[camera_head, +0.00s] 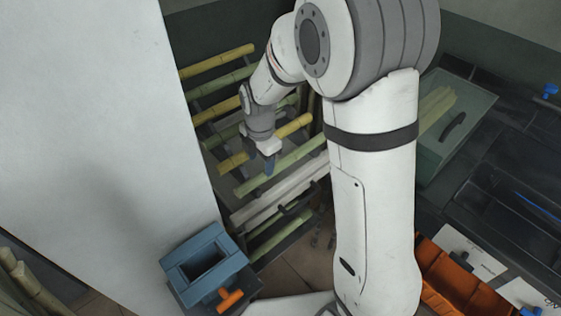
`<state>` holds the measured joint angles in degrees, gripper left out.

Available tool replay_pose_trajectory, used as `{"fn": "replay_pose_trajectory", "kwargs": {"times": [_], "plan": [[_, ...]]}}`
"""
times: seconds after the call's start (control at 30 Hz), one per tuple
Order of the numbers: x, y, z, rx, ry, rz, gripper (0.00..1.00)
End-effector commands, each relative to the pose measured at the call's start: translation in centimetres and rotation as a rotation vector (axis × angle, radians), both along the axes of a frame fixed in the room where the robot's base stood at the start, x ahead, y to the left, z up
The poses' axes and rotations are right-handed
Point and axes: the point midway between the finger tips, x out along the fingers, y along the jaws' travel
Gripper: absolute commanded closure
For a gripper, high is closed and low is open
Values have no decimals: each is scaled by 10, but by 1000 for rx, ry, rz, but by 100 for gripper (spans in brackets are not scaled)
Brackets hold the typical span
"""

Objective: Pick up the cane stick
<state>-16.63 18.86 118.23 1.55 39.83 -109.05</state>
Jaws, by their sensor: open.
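Several yellow-green cane sticks lie on a rack of dark pegs in the middle left of the head view. One green cane stick (283,166) lies slanted close to my gripper. A yellower cane stick (234,162) lies just left of it, and others are higher up, such as the top cane stick (217,61). My gripper (269,170) points down at the rack, with bluish fingertips over or near the green and yellow sticks. It is open, and no stick is seen held in it. I cannot tell whether the fingertips touch a stick. My arm hides the rack's right side.
A blue box-like machine (173,279) with an orange handle (230,299) stands at the bottom. A pale wall panel (90,130) borders the rack on the left. A transparent bin (462,125) with canes and an orange crate (458,285) are at the right.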

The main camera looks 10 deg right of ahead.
Motion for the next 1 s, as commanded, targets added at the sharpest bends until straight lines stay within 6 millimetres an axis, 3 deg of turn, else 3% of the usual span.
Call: {"fn": "replay_pose_trajectory", "kwargs": {"times": [0.33,0.67,1.0], "plan": [[3,-14,-46,-1,3,-4,44],[4,-14,-54,1,-1,-5,44],[4,-14,-54,1,-1,-6,71]]}}
